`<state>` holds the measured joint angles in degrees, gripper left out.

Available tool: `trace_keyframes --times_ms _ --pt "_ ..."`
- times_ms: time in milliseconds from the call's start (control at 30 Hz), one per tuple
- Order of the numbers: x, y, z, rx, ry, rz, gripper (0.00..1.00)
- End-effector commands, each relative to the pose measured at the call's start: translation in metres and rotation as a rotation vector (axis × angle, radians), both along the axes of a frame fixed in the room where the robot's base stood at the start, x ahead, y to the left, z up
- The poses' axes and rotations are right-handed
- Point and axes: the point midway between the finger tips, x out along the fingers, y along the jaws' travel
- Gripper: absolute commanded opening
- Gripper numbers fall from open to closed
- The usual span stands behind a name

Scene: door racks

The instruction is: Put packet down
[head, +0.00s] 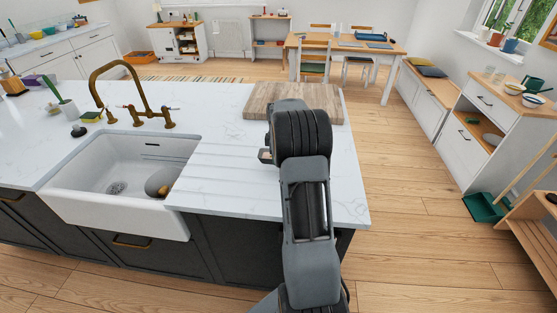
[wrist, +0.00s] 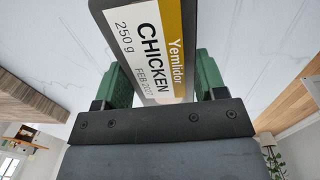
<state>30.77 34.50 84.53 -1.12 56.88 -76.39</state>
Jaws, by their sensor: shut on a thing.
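The packet (wrist: 150,40) is white with a yellow strip and grey edges. Its printed label reads "Yemlidor", "CHICKEN", "250 g" and "FEB 2027". In the wrist view my gripper (wrist: 162,78) has green fingers on both sides of the packet and is shut on it. Its far end runs out of the top of the picture. The white marble countertop (head: 222,165) lies behind it; I cannot tell whether the packet touches it.
A wooden board (head: 262,101) lies on the counter just beyond my arm and shows at the left of the wrist view (wrist: 28,98). A white sink (head: 90,195) with a brass tap (head: 128,90) is to the left. The counter between sink and arm is clear.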

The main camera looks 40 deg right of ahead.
Motion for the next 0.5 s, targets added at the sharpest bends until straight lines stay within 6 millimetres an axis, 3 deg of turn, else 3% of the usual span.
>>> trace_keyframes --times_ms 300,500 --pt "0.004 -0.001 -0.032 0.001 0.001 0.0 0.33" --pt "0.004 -0.001 -0.035 -0.001 -0.001 0.0 0.33"
